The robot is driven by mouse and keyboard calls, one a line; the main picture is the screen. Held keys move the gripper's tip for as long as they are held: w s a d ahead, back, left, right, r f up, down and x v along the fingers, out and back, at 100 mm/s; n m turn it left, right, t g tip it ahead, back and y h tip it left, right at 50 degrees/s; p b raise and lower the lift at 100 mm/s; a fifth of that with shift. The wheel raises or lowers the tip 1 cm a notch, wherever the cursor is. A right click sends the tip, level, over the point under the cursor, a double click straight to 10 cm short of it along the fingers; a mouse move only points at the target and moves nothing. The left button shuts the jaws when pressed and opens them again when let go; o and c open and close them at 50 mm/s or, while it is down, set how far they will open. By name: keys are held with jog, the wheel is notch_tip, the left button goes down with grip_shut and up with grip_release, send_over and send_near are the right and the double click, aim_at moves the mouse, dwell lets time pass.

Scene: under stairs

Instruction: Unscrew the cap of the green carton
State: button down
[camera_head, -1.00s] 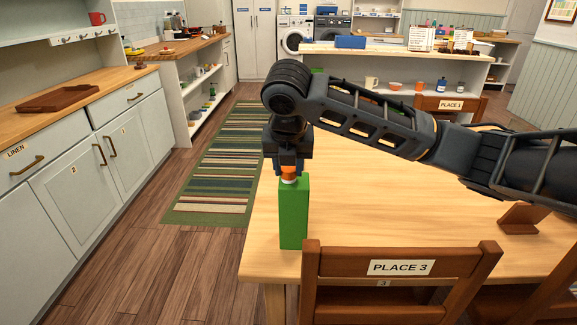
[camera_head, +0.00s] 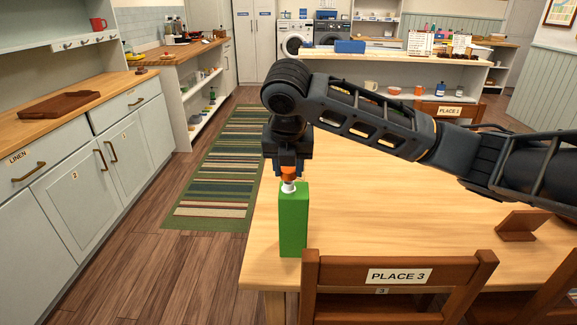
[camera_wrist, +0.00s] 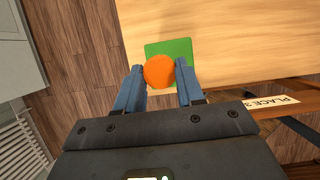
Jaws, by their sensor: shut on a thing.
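The green carton (camera_head: 293,222) stands upright near the left edge of the wooden table, behind the chair marked PLACE 3. Its white neck (camera_head: 288,188) shows on top. My gripper (camera_head: 288,170) points down above the carton and is shut on the orange cap (camera_head: 288,175). The cap sits right over the white neck; whether they still touch is too small to tell. In the wrist view the orange cap (camera_wrist: 159,70) is between the two blue fingers of my gripper (camera_wrist: 157,80), with the green carton top (camera_wrist: 178,48) below it.
The wooden table (camera_head: 400,210) is mostly bare to the right of the carton. A brown stand (camera_head: 518,226) sits at its right. The PLACE 3 chair (camera_head: 400,262) stands close in front. Open floor and a striped rug (camera_head: 225,165) lie left of the table.

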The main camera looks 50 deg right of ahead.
aim_at(289, 171)
jog(key=shift+r+p, duration=2.4)
jog(key=shift+r, duration=0.65)
jog(key=shift+d+f, duration=0.1)
